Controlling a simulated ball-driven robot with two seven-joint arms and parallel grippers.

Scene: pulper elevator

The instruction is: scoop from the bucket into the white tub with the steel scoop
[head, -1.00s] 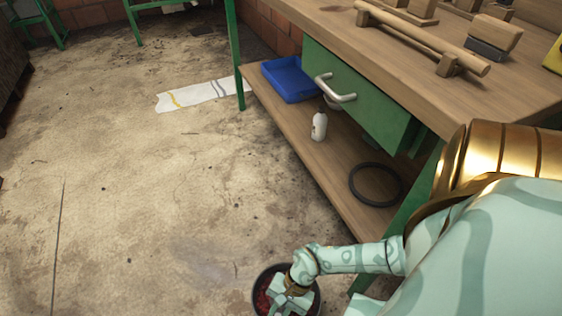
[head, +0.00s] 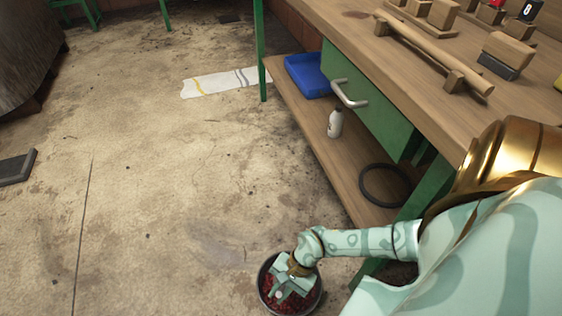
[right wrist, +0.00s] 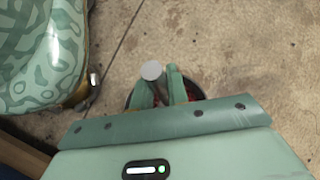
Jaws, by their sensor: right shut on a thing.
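The bucket (head: 262,288) stands on the floor at the bottom of the head view, dark-rimmed, with red contents (head: 273,301). My right gripper (head: 289,287) is over the bucket's mouth and hides part of it. In the right wrist view, its fingers (right wrist: 161,89) are shut on a grey, round-ended rod (right wrist: 152,71), which looks like the steel scoop's handle. The scoop's bowl is hidden. The bucket's dark rim (right wrist: 201,92) shows behind the fingers. I do not see the white tub or my left gripper.
A green-legged wooden bench (head: 430,75) stands at the right. Its low shelf (head: 345,180) holds a blue tray (head: 305,76), a white bottle (head: 335,124) and a black ring (head: 386,185). A white cloth (head: 220,83) lies on the floor. Floor left of the bucket is open.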

